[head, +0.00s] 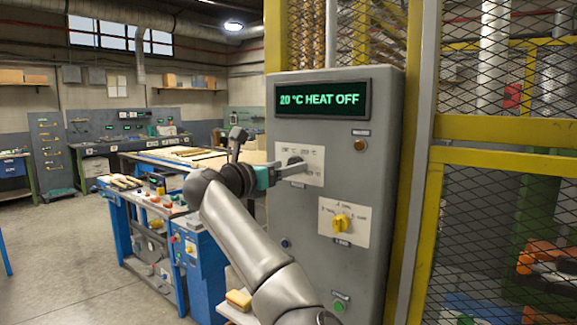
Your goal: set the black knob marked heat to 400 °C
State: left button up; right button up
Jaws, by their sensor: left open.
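The grey control cabinet (380,195) stands at the centre right in the head view. Its display (320,100) reads "20 °C HEAT OFF" in green. Below it a white dial plate (314,152) carries temperature marks, partly covered and too small to read surely. The black knob (294,160) sits on this plate, mostly hidden by my gripper. My left gripper (288,171) is open, with its fingers at the knob from the left. I cannot tell whether the fingers touch it. The knob's pointer direction is hidden. My right gripper is not in view.
Lower on the cabinet are a yellow knob (342,222) on its own white plate, a green button (338,306) and a blue button (286,243). A brown lamp (360,145) is at upper right. Yellow-framed mesh (505,155) stands right; a blue bench (205,285) stands left.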

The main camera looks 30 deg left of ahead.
pick_arm(q)
jog(key=shift+w, duration=0.7)
grip_shut()
